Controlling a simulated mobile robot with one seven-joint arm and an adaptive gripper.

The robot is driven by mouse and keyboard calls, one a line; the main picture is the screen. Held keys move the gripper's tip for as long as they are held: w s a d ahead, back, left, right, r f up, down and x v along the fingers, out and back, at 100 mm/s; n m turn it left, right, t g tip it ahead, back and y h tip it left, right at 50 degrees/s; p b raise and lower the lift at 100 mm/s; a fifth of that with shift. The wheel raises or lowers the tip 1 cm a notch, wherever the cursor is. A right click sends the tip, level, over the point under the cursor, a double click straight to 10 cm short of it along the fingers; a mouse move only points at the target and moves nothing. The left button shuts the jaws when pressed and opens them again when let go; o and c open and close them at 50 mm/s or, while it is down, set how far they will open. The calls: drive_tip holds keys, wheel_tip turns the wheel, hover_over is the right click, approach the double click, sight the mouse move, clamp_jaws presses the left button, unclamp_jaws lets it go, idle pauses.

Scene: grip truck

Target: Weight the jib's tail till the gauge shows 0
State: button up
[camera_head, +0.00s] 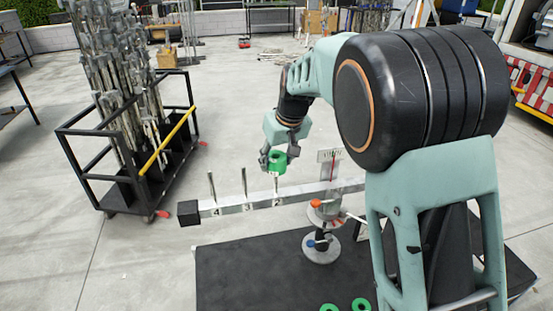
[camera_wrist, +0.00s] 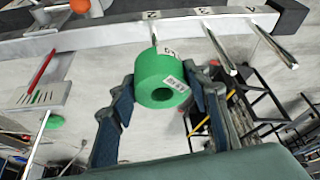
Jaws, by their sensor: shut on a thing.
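My gripper (camera_head: 278,163) is shut on a green ring weight (camera_head: 277,160), holding it above the jib's pale beam (camera_head: 236,204). In the wrist view the weight (camera_wrist: 160,78) sits between both fingers, its hole and white labels showing. The beam has upright pegs marked 2, 3 and 4. The weight is over the peg marked 2 (camera_head: 276,186); I cannot tell whether the peg's tip is inside the hole. The pegs marked 3 (camera_head: 246,188) and 4 (camera_head: 212,188) are bare. The gauge (camera_head: 329,156) has a red needle; its reading is too small to tell.
Two more green weights (camera_head: 361,304) lie at the front edge of the dark platform (camera_head: 250,265). The jib's post (camera_head: 321,245) stands on it. A black wheeled rack (camera_head: 105,146) full of metal poles stands at left. Open concrete floor lies behind the beam.

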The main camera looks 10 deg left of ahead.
sight(277, 184)
drive_tip(key=shift+w+f+b, duration=0.1)
drive_tip(key=shift+f+b, duration=2.8)
drive_tip(key=shift+f, duration=1.05)
drive_tip(key=o, duration=1.5)
drive_tip(key=shift+c, duration=0.2)
drive_tip(key=shift+s+f, duration=0.2)
drive_tip(key=shift+f, duration=0.1)
drive_tip(key=v, duration=1.2)
drive_tip(key=shift+w+r, duration=0.1)
drive_tip(key=shift+r, duration=0.05)
